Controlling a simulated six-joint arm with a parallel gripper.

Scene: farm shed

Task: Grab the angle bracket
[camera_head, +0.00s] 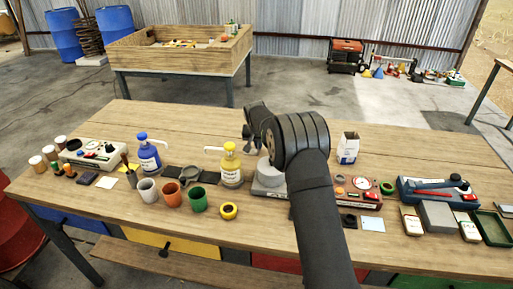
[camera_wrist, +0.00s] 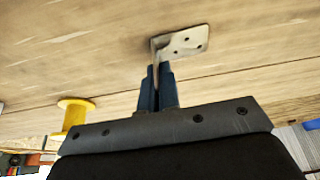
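The angle bracket (camera_wrist: 185,43) is a grey metal L-shaped piece with several holes in one leg, seen at the top middle of the wrist view. Its other leg runs down between the two dark blue fingertips of my gripper (camera_wrist: 157,78). The fingers are close together and look shut on that leg. The wooden tabletop shows behind the bracket; I cannot tell whether the bracket touches it. In the head view my gripper (camera_head: 250,138) is over the middle of the table, partly behind my arm, and the bracket cannot be made out there.
A yellow pump bottle (camera_head: 231,168) and a grey round-topped object (camera_head: 268,175) stand close to my gripper. A white carton (camera_head: 348,149) stands right. The back of the tabletop is mostly clear.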

